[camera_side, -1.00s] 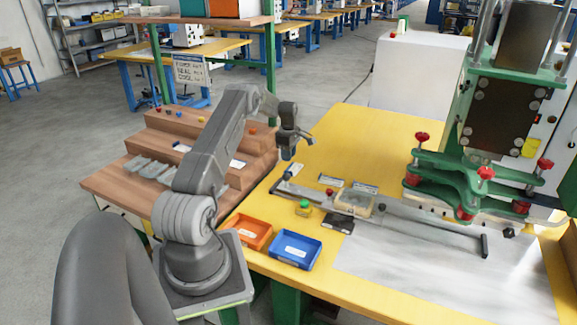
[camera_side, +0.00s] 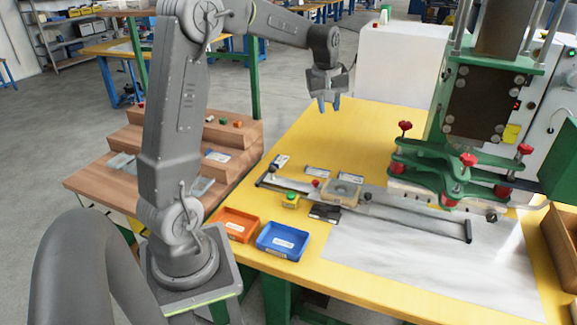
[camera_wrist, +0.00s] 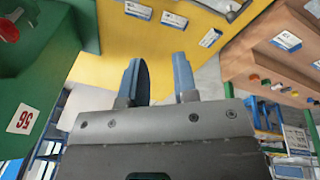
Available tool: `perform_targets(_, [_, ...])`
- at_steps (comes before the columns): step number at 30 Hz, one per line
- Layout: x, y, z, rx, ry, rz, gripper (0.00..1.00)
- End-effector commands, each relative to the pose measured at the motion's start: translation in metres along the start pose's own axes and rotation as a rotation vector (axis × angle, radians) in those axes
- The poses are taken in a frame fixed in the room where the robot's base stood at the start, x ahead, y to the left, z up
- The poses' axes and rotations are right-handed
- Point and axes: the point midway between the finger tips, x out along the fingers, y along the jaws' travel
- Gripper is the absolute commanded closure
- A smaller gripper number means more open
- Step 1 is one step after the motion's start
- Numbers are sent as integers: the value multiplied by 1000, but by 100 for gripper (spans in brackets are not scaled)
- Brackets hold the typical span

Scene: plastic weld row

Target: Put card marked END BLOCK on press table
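Three white cards lie on the yellow press table (camera_side: 375,140): a left card (camera_side: 280,161), a middle card (camera_side: 318,171) and a right card (camera_side: 350,176). They also show in the wrist view as a left one (camera_wrist: 138,10), a middle one (camera_wrist: 173,19) and a right one (camera_wrist: 210,37). Another card (camera_side: 217,156) lies on the wooden steps and shows in the wrist view (camera_wrist: 286,40). Their print is too small to read, so I cannot tell which is END BLOCK. My gripper (camera_side: 329,104) is raised above the table. Its fingers (camera_wrist: 156,78) are apart with nothing between them.
The green press (camera_side: 465,175) with red knobs stands at the right. A long rail, a clear box (camera_side: 341,191) and a green-topped button (camera_side: 291,196) sit mid-table. An orange tray (camera_side: 237,235) and blue tray (camera_side: 280,254) stand at the front.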

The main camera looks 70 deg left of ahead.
Motion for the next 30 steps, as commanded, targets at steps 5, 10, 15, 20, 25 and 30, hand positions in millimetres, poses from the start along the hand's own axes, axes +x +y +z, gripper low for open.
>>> perform_targets(5, [-58, -8, 101, 371, 42, 85, 73])
perform_targets(10, [-86, -44, 185, 712, 87, 163, 73])
perform_targets(15, [-93, -89, 248, 1017, 138, 236, 73])
perform_targets(20, [-88, -120, 279, 1201, 173, 281, 73])
perform_targets(25, [-84, -132, 290, 1270, 187, 296, 73])
perform_targets(30, [-84, -132, 290, 1272, 186, 295, 73])
